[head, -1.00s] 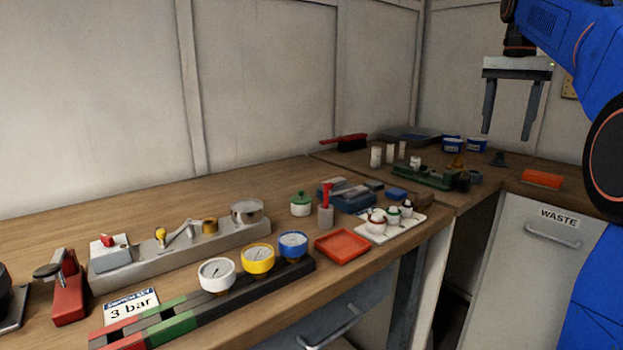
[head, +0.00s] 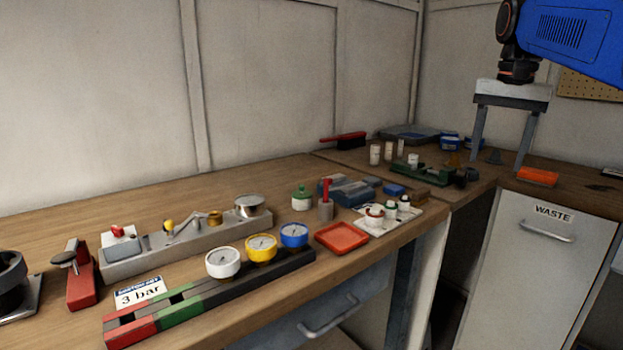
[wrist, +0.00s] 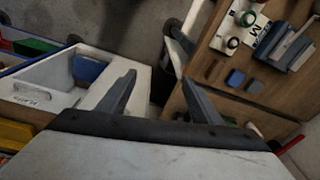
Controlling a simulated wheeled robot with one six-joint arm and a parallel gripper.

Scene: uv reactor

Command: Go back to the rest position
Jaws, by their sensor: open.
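My gripper (head: 500,145) hangs at the upper right of the head view, fingers pointing down and spread apart with nothing between them. It appears above or in front of the right-hand bench, over the waste drawer area. In the wrist view my gripper (wrist: 165,98) also shows two separated fingers with an empty gap, and the floor and bench corner lie beyond them. No object is held.
Open air surrounds my gripper.

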